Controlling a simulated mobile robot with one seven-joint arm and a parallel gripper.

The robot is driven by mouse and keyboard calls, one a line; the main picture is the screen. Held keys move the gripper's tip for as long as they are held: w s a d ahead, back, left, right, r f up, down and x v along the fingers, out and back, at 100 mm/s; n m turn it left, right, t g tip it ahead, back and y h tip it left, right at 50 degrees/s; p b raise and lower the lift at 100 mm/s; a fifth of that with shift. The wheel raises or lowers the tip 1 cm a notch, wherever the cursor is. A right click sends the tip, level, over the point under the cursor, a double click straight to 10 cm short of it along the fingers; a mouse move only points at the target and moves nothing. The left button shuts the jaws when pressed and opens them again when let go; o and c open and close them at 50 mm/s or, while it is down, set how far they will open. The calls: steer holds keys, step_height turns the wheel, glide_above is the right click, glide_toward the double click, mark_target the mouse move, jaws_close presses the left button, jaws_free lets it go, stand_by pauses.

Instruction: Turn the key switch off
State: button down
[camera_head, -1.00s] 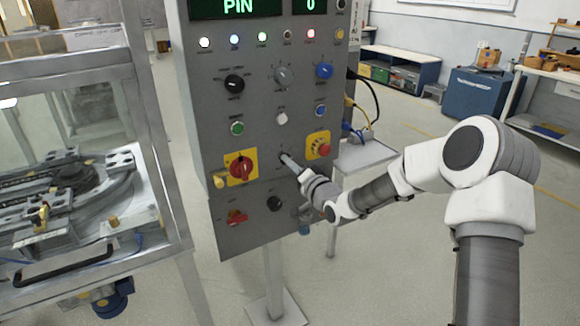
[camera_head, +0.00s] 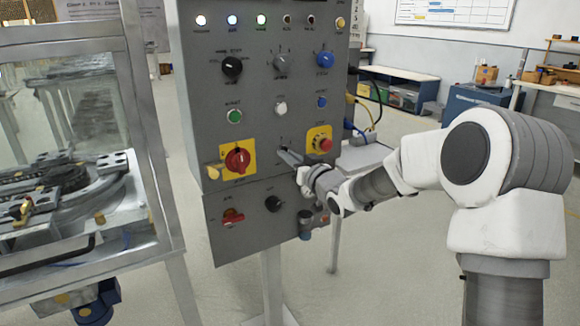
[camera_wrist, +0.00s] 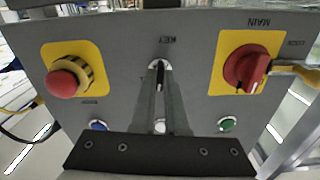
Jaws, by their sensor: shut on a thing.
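The key switch (camera_wrist: 159,66) sits under the label KEY on the grey control panel (camera_head: 262,105), between the red main switch and the emergency stop. The panel appears upside down in the wrist view. My gripper (camera_wrist: 158,68) reaches the panel there, its two narrow fingers closed on the key. The fingers hide most of the key, so its exact angle is hard to tell. In the head view my gripper (camera_head: 285,154) meets the panel from the right.
The red main switch (camera_head: 238,160) on a yellow plate, with a yellow padlock-like piece, is close on the left. The emergency stop (camera_head: 321,143) is close on the right. A glass-walled machine (camera_head: 70,150) stands left of the panel.

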steer(key=shift+n+b, duration=0.5)
steer(key=shift+n, duration=0.1)
steer(key=c, duration=0.9)
jaws_free()
steer(key=shift+c, duration=0.2)
steer(key=p+v, duration=0.2)
steer(key=v, duration=1.5)
steer(key=shift+s+d+p, duration=0.2)
steer(key=shift+p, duration=0.2)
